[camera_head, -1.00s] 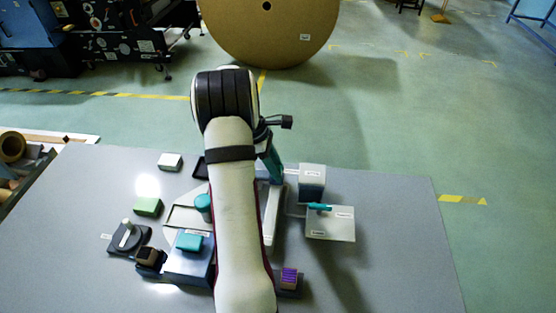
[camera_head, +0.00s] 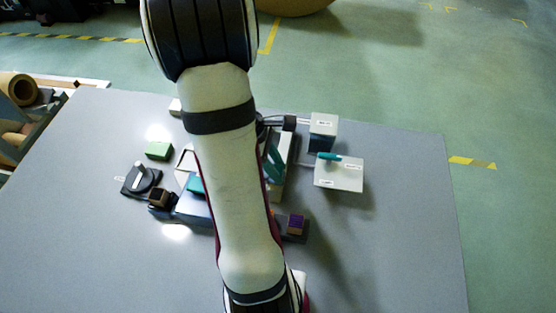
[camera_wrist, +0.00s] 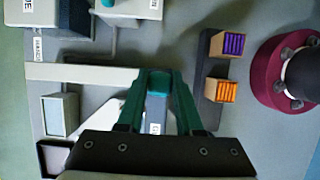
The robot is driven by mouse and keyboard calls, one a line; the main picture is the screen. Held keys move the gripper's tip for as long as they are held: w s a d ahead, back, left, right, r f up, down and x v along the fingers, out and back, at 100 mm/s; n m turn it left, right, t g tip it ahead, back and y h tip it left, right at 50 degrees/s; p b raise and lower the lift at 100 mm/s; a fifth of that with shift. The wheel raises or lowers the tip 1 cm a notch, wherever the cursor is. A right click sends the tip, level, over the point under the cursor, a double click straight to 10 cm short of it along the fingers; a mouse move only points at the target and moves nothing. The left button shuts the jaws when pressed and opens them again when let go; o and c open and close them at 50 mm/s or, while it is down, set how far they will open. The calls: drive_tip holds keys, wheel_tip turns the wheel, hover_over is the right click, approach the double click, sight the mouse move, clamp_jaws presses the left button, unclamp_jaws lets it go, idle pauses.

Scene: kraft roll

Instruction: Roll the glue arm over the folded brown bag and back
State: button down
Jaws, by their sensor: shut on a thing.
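My gripper (camera_wrist: 157,84) has teal fingers and is shut on a small teal piece at the fingertips, which looks like the glue arm's grip. A pale bar (camera_wrist: 80,73), seemingly the glue arm, runs left from the fingertips in the wrist view. In the head view my gripper (camera_head: 273,164) shows just right of my arm link, above the tabletop fixtures. I cannot make out the folded brown bag; my arm and fingers cover the middle of the station.
A white box (camera_head: 323,128) and a low white block (camera_head: 338,175) with a teal bar stand right of my gripper. A brown block with purple stripes (camera_head: 296,223) sits nearer. A green block (camera_head: 159,150) and black dial (camera_head: 141,179) stand left. The right tabletop (camera_head: 410,230) is clear.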

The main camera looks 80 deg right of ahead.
drive_tip(key=c, duration=0.6)
unclamp_jaws()
drive_tip(key=shift+o, duration=0.2)
drive_tip(key=shift+r, duration=0.1)
drive_tip(key=v, duration=1.5)
drive_tip(key=shift+r, duration=0.3)
drive_tip(key=shift+w, duration=0.1)
